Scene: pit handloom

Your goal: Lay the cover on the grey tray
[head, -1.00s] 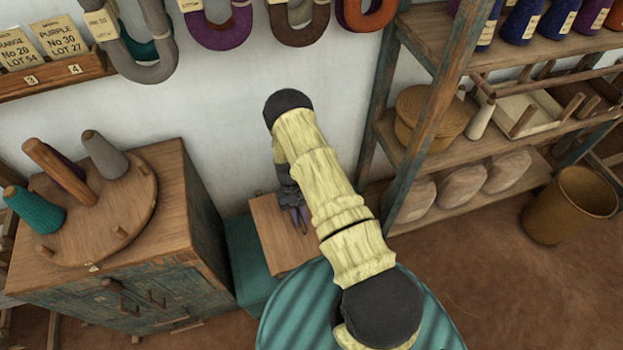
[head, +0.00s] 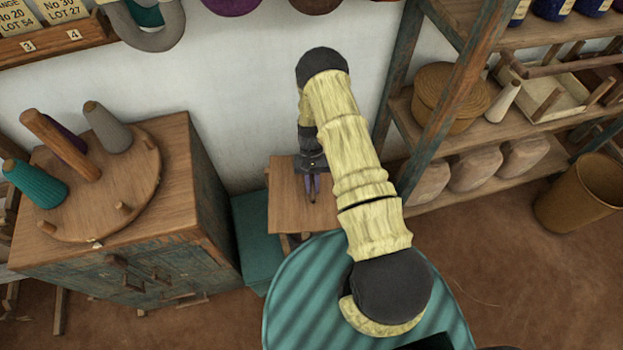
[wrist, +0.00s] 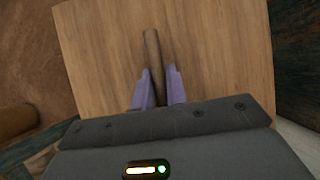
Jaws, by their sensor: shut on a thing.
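The cover is a flat, light-brown wooden board (head: 287,208) with a rod-like handle (wrist: 152,45) on its upper face. In the head view it lies level near the wall, beside a teal box. In the wrist view the board (wrist: 215,60) fills most of the picture. My gripper (head: 312,190) points down over the board. Its purple fingers (wrist: 157,78) are shut on the handle, one on each side. What is under the board is mostly hidden; short wooden pieces show below its front edge. I cannot make out a grey tray.
The teal box (head: 257,238) stands between the board and a wooden cabinet (head: 190,200) with cones on its round top. A shelf rack (head: 480,150) with a round basket (head: 450,98) and pale bundles stands right. A tan bin (head: 582,195) is far right. Floor between is clear.

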